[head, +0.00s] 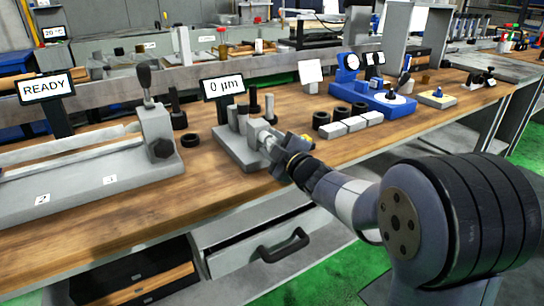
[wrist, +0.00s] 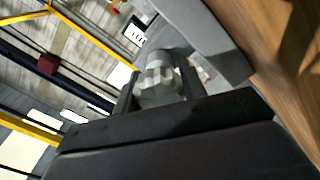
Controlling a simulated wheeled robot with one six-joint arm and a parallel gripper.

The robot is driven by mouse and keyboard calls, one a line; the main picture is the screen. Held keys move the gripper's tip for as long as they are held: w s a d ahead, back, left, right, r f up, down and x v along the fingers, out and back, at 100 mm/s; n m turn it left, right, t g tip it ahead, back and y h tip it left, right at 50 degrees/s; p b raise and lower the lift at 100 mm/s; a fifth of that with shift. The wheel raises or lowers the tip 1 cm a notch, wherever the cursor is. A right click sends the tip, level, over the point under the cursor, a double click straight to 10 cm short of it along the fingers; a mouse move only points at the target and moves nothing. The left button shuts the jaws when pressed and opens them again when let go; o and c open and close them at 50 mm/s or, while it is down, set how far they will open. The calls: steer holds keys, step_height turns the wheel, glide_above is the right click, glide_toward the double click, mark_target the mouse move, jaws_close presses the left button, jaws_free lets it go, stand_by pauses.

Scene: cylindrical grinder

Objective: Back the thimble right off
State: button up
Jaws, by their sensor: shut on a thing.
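The thimble is a grey ribbed knob (wrist: 158,78) between my two fingers in the wrist view. In the head view my gripper (head: 280,148) reaches the front of a grey block-like fixture (head: 238,153) on the bench, and my wrist mostly hides the thimble there. My gripper also shows in the wrist view (wrist: 158,92), shut on the thimble, with one dark finger on each side. A small display (head: 223,86) behind the fixture reads "0 µm". How far the thimble is turned cannot be told.
A long grey fixture with a dark lever (head: 144,76) and a READY display (head: 47,88) stand at left. Black rings and pale blocks (head: 350,124) sit to the right, before a blue gauge stand (head: 375,95). The wooden bench front (head: 130,225) is clear.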

steer(key=n+b, duration=0.4)
steer(key=shift+f+n, duration=0.25)
steer(key=shift+n, duration=0.15)
steer(key=n+b, duration=0.7)
steer(key=n, duration=0.2)
steer(key=shift+n+b, duration=0.95)
steer(key=shift+n, duration=0.95)
steer(key=o, duration=1)
steer(key=shift+r, duration=0.1)
steer(key=shift+c, duration=0.2)
